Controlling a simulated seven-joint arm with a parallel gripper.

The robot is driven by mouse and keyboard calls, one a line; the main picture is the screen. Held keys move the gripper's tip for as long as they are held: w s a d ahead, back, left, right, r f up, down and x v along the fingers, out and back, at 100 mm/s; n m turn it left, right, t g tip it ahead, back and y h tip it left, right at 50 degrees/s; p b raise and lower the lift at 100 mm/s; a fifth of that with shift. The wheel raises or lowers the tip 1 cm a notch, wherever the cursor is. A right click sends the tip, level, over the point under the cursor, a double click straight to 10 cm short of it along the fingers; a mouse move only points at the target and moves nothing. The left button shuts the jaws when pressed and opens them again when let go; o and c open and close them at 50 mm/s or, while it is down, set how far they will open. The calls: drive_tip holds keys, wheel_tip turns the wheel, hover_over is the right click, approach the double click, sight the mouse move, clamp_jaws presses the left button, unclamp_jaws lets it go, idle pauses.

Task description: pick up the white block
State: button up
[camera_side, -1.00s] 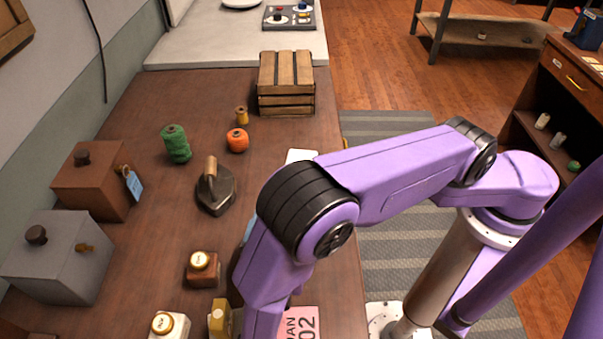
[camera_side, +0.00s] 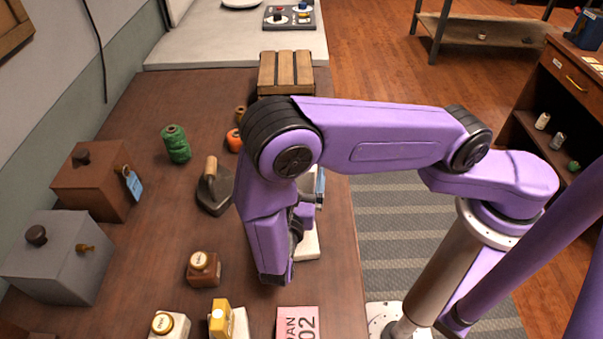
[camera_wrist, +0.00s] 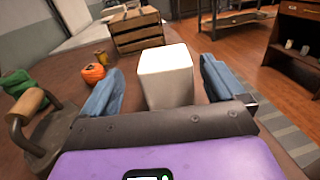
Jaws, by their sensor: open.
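The white block (camera_wrist: 166,78) stands upright in the wrist view, ahead of my gripper (camera_wrist: 162,70). My gripper is open. Its two blue fingers appear to the left and right of the block, with a visible gap on each side. I cannot tell how far the fingertips reach along the block. In the side view my purple arm hides the block, and only part of a blue finger (camera_side: 319,186) shows at the right of the wrist, low over the table.
A wooden crate (camera_side: 286,72) stands behind. An orange spool (camera_wrist: 92,73), a green spool (camera_side: 175,143) and an old iron (camera_side: 214,190) lie to the left. A pale object (camera_side: 309,245) shows below my wrist. A yellow-topped item (camera_side: 220,318) and a pink card (camera_side: 298,321) are nearer.

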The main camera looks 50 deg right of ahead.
drive_tip(key=x, duration=0.3)
drive_tip(key=shift+d+f, duration=0.25)
drive_tip(key=shift+d, duration=0.25)
drive_tip(key=shift+w+d, duration=0.3)
drive_tip(key=shift+d, duration=0.15)
drive_tip(key=shift+c, duration=0.4)
drive_tip(key=c, duration=0.9)
drive_tip(key=shift+c, duration=0.2)
